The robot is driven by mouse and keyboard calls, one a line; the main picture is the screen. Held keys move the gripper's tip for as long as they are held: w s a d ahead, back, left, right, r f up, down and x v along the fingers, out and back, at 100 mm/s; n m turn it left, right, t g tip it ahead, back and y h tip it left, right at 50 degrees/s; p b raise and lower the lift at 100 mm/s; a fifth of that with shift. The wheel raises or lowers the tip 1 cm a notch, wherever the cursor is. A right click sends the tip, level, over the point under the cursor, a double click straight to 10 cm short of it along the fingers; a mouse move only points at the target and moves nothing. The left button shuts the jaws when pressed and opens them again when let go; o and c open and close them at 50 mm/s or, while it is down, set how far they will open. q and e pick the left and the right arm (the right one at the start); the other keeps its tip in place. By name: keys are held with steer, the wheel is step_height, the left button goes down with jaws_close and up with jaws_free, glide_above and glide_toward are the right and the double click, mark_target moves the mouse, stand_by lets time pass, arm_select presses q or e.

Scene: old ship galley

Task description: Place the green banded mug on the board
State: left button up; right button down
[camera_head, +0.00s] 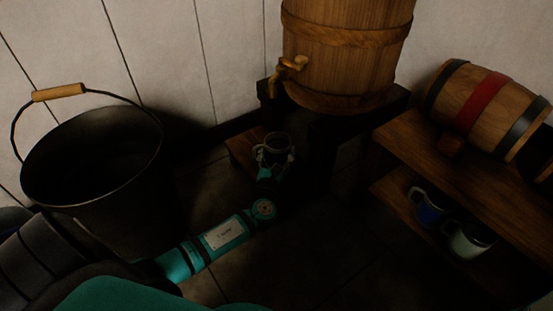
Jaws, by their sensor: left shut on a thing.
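My left gripper (273,163) reaches out from the lower left and is shut on a dark mug (276,141). The mug looks upright, with its open rim up; it is too dark to tell a green band. It is in front of the barrel stand. A low wooden board (240,151) shows just left of and behind the gripper, below the barrel's tap. The gripper and mug hide part of the board, and I cannot tell whether the mug touches it. My right gripper is not in view.
A large barrel with a brass tap (291,64) stands on a dark stand (325,125). A big black bucket (110,185) is at left. At right, a wooden shelf (430,150) bears a small red-banded keg (478,100); a blue mug (430,213) and a pale mug (470,240) stand below.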

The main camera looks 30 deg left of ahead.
arm_select(q)
steer(key=shift+f, duration=0.1)
steer(key=o, duration=1.3)
steer(key=shift+r, duration=0.25)
steer(key=shift+s+d+p, duration=0.15)
steer(key=shift+s+p, duration=0.2)
steer(key=p+v, duration=0.4)
steer(key=v, duration=0.6)
steer(key=shift+s+d+p, duration=0.1)
steer(key=shift+s+p, duration=0.1)
steer(key=shift+p, duration=0.15)
steer(key=shift+s+d+f, duration=0.1)
steer(key=shift+s+d, duration=0.05)
steer(key=shift+s, duration=0.2)
